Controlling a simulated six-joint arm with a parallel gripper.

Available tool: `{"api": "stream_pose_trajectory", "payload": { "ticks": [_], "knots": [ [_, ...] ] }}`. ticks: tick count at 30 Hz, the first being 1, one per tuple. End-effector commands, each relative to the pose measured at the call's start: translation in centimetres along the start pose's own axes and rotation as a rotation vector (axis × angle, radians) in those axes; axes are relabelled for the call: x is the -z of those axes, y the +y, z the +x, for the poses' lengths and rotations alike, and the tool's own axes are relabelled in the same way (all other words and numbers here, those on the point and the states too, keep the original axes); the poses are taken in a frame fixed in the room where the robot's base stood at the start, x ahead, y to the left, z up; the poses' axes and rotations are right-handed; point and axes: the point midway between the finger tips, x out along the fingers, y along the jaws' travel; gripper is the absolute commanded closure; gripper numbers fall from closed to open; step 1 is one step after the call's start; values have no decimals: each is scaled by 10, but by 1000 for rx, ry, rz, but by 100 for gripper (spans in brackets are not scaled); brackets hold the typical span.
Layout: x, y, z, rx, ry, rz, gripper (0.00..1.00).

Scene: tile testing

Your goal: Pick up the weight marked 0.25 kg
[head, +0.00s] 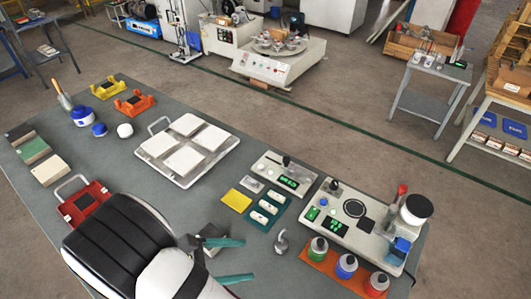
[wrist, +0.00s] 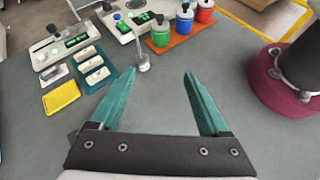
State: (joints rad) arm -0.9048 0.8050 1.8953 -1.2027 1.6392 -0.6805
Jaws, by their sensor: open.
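A small silver metal weight (head: 281,244) with a hooked top stands upright on the grey table (head: 330,278). It also shows in the wrist view (wrist: 143,63), just beyond the left fingertip. Its marking is too small to read, and no other such weight is plain to see. My gripper (head: 249,259) is open and empty, its two teal fingers pointing toward the weight. In the wrist view my gripper (wrist: 159,71) has bare table between its fingers. The weight is apart from both fingers.
An orange tray (wrist: 180,43) with green, blue and red bottles lies beyond the weight. A teal tray (head: 264,209) with white pieces and a yellow tile (head: 236,200) lie left of it. Instruments with green displays (head: 365,228) stand behind.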

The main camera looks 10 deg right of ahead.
Motion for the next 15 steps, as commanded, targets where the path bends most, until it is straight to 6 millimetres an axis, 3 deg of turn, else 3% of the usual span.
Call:
{"api": "stream_pose_trajectory", "payload": {
  "ticks": [1, 5, 8, 15],
  "knots": [
    [20, 1, -3, -77, -46, -94, 21],
    [46, 5, -6, -189, -110, -222, 21],
    [47, 10, 10, -200, -120, -236, 21],
    [40, 23, 76, -195, -117, -234, 21]
  ]
}}
